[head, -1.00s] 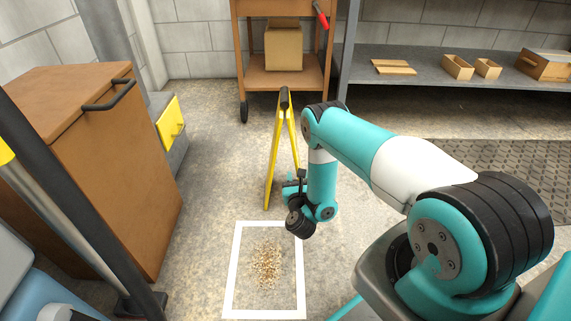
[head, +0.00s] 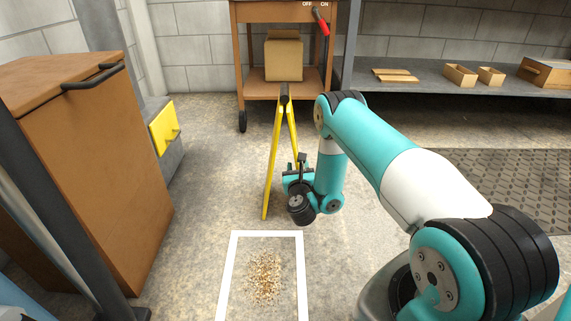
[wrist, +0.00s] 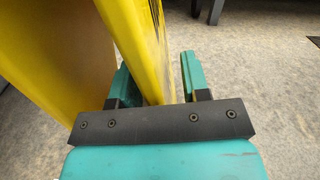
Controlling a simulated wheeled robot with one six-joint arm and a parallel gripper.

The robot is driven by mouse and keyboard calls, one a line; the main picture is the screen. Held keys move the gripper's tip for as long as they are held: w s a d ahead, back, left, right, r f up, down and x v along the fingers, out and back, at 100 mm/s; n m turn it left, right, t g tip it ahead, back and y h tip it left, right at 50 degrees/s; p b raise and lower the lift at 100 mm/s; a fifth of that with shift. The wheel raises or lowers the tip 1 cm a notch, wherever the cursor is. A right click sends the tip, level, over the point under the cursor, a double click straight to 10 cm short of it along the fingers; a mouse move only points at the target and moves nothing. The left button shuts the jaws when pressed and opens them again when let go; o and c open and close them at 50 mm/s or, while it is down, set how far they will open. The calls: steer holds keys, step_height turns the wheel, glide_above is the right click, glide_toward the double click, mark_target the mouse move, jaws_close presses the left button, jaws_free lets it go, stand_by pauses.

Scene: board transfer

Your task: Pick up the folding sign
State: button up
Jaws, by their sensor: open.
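The folding sign (head: 272,160) is a yellow A-shape with a dark top hinge, standing upright and spread on the floor. In the head view my gripper (head: 295,178) is low at the sign's right side, partly hidden by my wrist. In the wrist view my gripper (wrist: 157,62) has its two teal fingers apart. The edge of one yellow panel of the sign (wrist: 140,45) runs between them, and the other panel is farther left. The jaws do not look closed on it, and a gap shows by the right finger.
A white floor frame (head: 301,262) with brown debris (head: 265,276) lies in front of the sign. A brown cabinet (head: 95,170) stands left. A brown cart (head: 315,82) with a box is behind. A grey shelf (head: 430,75) is back right. Floor left of the sign is clear.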

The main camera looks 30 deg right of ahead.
steer(key=shift+w+d, duration=0.1)
steer(key=shift+r, duration=0.1)
jaws_close()
